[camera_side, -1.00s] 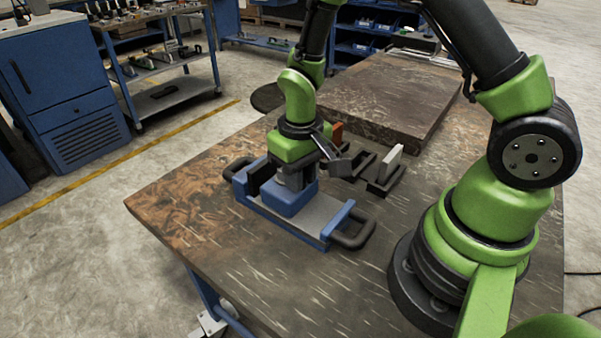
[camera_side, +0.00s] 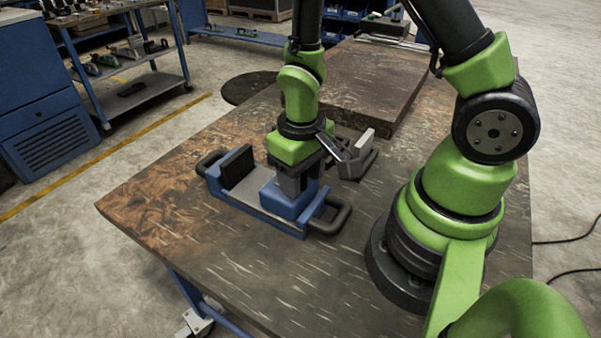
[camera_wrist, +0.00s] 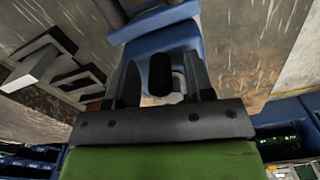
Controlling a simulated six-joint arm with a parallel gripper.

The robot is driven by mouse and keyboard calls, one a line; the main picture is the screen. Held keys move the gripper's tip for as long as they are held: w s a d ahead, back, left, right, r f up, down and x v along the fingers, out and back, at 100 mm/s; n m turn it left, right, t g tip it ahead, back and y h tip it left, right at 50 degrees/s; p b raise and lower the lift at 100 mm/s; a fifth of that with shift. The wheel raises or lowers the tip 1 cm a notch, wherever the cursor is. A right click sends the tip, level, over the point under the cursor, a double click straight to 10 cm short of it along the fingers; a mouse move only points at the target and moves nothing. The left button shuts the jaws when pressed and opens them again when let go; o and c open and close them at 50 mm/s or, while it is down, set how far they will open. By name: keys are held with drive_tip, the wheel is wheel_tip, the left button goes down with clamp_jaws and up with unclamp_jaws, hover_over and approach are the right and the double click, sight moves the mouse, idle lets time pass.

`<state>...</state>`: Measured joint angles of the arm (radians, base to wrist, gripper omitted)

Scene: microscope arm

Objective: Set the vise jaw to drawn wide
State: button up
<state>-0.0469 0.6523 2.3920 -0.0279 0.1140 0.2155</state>
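The blue vise (camera_side: 227,189) lies on the table with a dark fixed jaw pad (camera_side: 237,168) at its left end. Its sliding blue jaw block (camera_side: 288,202) is close to the right end, with a wide stretch of bare grey bed between it and the pad. My gripper (camera_side: 297,186) points down at the block. In the wrist view, the block (camera_wrist: 165,40) lies ahead of my gripper (camera_wrist: 160,80), and a black knob (camera_wrist: 160,74) stands between the two separated fingers. Slim gaps seem to show beside the knob; finger contact is unclear.
Black handles (camera_side: 333,216) stick out from the vise ends. Behind my gripper is a dark holder (camera_side: 355,164) with a pale upright plate (camera_side: 363,145). A raised slab (camera_side: 370,85) takes up the rear table. The table's front left is clear.

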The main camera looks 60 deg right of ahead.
wheel_tip(320, 180, up, 10)
idle(0.7)
drive_tip(key=s+a+r+m+t+y, duration=0.1)
drive_tip(key=s+r+t, duration=0.2)
drive_tip(key=r, duration=0.3)
drive_tip(key=s+r+t+y, duration=0.1)
drive_tip(key=s+r+t, duration=0.3)
drive_tip(key=r, duration=0.3)
drive_tip(key=shift+s+a+r+m, duration=0.3)
drive_tip(key=shift+a+m, duration=0.05)
drive_tip(key=shift+m, duration=0.05)
